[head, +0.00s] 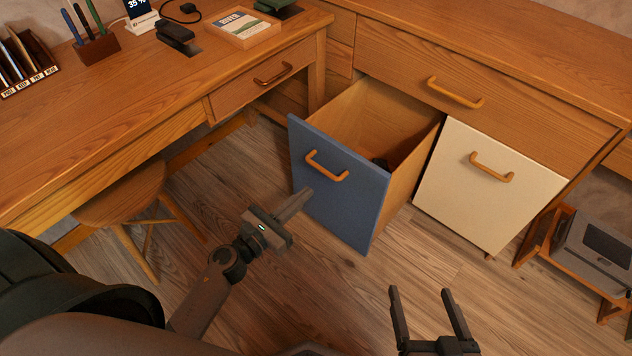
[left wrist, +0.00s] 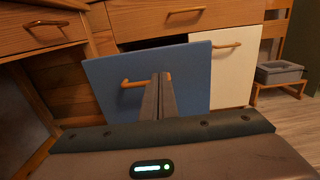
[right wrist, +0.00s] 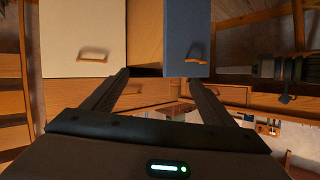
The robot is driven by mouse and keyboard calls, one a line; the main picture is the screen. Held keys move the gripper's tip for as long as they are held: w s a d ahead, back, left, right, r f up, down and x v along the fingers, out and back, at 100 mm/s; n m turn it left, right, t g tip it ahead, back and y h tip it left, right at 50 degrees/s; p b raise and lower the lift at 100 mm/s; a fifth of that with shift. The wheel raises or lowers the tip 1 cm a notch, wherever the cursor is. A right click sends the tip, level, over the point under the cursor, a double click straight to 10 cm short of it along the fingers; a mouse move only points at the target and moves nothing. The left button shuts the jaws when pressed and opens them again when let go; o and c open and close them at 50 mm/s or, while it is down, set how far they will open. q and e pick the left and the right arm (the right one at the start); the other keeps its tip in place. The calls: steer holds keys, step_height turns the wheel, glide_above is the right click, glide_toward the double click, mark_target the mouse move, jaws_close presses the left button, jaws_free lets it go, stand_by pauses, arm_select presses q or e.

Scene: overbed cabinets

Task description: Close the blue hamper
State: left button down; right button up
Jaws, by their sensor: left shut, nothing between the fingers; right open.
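The blue hamper (head: 338,190) is a drawer with a blue front and an orange-brown handle (head: 326,166), pulled well out from the cabinet. Its wooden inside is open to view, with something dark at the bottom. My left gripper (head: 308,192) is shut and empty, in front of the blue front near its lower left part; whether it touches cannot be told. In the left wrist view its fingers overlap the blue front (left wrist: 195,85) beside the handle. My right gripper (head: 425,292) is open and empty, low over the floor. The right wrist view shows the blue front (right wrist: 187,35) beyond its fingers.
A cream front (head: 488,190) beside the hamper is shut. A desk (head: 130,90) with small items stands at left, a stool (head: 120,195) beneath it. A wooden rack with a grey box (head: 595,250) stands at right. The floor before the hamper is clear.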

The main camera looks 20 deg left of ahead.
arm_select(q)
steer(key=p, duration=0.1)
glide_toward(344, 158)
steer(key=x, duration=0.5)
steer(key=shift+w+d, duration=0.25)
steer(key=shift+w, duration=0.45)
arm_select(e)
steer(key=shift+s+d+f+g+h, duration=0.15)
steer(key=shift+s+d+f+g, duration=0.1)
steer(key=shift+s+f+g, duration=0.25)
steer(key=shift+s+d+f+g+h, duration=0.1)
steer(key=shift+s+d+f+g, duration=0.15)
steer(key=shift+f, duration=0.4)
steer(key=shift+s+d+f+g+h, duration=0.15)
steer(key=shift+s+d+f+g, duration=0.1)
steer(key=shift+f+g, duration=0.25)
arm_select(q)
steer(key=shift+w, duration=0.1)
